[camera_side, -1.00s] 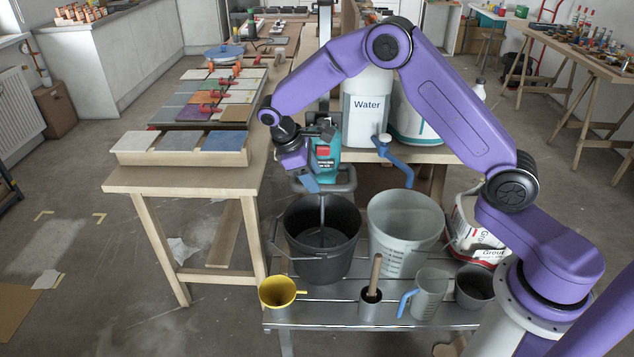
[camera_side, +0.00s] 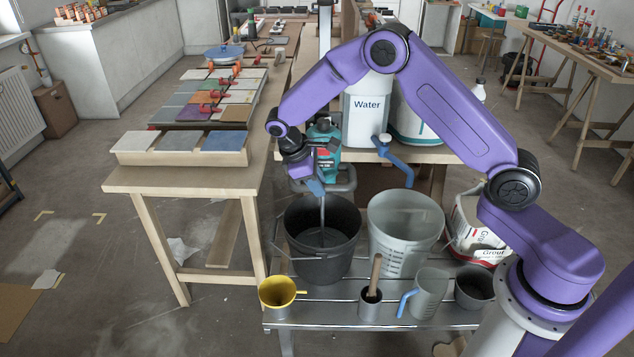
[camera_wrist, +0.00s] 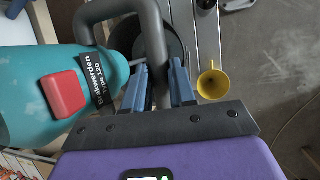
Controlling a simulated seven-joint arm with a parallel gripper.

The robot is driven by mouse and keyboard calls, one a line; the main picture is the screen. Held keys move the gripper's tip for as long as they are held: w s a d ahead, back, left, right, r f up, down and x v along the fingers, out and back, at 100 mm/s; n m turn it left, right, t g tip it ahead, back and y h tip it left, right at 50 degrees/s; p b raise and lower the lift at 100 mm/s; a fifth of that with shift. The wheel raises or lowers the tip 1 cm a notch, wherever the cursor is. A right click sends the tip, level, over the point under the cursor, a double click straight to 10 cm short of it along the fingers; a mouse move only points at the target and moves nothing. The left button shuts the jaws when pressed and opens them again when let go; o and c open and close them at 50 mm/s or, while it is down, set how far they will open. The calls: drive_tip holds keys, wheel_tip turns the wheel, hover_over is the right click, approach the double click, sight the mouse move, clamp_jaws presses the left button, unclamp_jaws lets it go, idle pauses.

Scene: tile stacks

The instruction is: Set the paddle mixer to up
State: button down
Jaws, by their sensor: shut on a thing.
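The paddle mixer (camera_side: 326,140) has a teal body with a red switch and a grey tubular handle frame. Its shaft points down into the black bucket (camera_side: 292,240) on the low metal bench. In the wrist view the mixer body (camera_wrist: 115,62) fills the left side, with a red button and a black label. My gripper (camera_side: 316,185) is at the handle frame, above the bucket. In the wrist view its blue fingers (camera_wrist: 160,85) are shut on the grey handle bar. The paddle end is hard to make out inside the bucket.
A clear measuring bucket (camera_side: 400,240) stands right of the black bucket. A yellow funnel cup (camera_side: 277,292), a jug (camera_side: 430,293) and a wooden-handled tool (camera_side: 374,280) stand in front. A water tank (camera_side: 367,115) with a blue tap is behind. Tile samples (camera_side: 180,142) lie on the left table.

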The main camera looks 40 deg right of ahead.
wheel_tip(320, 180, up, 23)
drive_tip(key=shift+r, duration=0.2)
idle(0.3)
drive_tip(key=c, duration=1.2)
unclamp_jaws()
drive_tip(key=shift+o, duration=1.4)
drive_tip(key=shift+f, duration=0.1)
drive_tip(key=v, duration=0.7)
drive_tip(key=shift+r, duration=0.25)
drive_tip(key=shift+a, duration=0.15)
